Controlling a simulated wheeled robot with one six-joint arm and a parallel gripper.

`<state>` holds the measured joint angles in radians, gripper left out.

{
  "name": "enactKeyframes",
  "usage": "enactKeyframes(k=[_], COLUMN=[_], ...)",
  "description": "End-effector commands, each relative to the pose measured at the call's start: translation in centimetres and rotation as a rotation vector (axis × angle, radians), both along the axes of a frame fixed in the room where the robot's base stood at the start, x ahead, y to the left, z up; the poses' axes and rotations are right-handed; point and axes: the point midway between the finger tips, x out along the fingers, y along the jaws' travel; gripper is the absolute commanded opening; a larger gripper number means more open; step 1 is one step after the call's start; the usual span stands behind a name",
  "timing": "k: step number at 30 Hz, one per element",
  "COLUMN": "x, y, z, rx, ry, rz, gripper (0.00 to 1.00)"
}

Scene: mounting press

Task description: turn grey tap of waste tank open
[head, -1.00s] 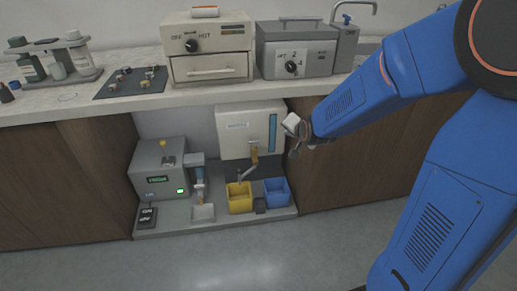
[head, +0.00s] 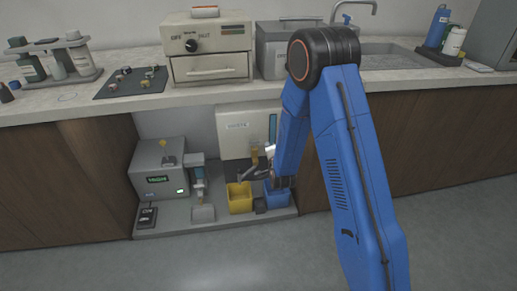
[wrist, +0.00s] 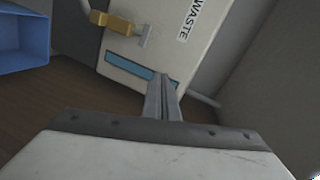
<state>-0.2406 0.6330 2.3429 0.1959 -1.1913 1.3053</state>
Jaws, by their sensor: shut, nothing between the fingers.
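The waste tank (head: 232,141) is a white box under the counter, with a label and a blue level strip. It fills the upper middle of the wrist view (wrist: 116,52), tilted, with "WASTE" readable. The brass-coloured valve (wrist: 112,21) is on its face, with a small grey tap handle (wrist: 145,36) beside it. I cannot tell whether the tap is open. My gripper (wrist: 162,80) is shut and empty. Its fingertips appear over the tank's blue strip, apart from the grey handle. In the head view my arm hides most of the gripper and the tank's right part.
A yellow bin (head: 239,199) and a blue bin (head: 276,197) stand below the tank; the blue one also shows in the wrist view (wrist: 24,40). A grey machine (head: 157,169) stands left. The counter edge (head: 110,111) overhangs the niche. The floor in front is clear.

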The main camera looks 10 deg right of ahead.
Motion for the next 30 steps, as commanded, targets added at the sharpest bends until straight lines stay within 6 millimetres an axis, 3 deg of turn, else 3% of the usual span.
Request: enactKeyframes(k=[1, 9, 15, 23, 30], x=[0.1, -0.4, -1.2, -1.1, 2.1], y=[0.3, 1.5, 2.0, 2.2, 2.3], z=[-1.4, -6.6, -9.2, -9.9, -9.8], rx=[0.021, 0.149, 0.217, 0.245, 0.246], ry=[-0.012, -0.119, -0.179, -0.205, -0.206], rz=[-0.005, -0.025, -0.027, -0.025, -0.026], gripper=[0.0, 0.0, 0.0, 0.0, 0.0])
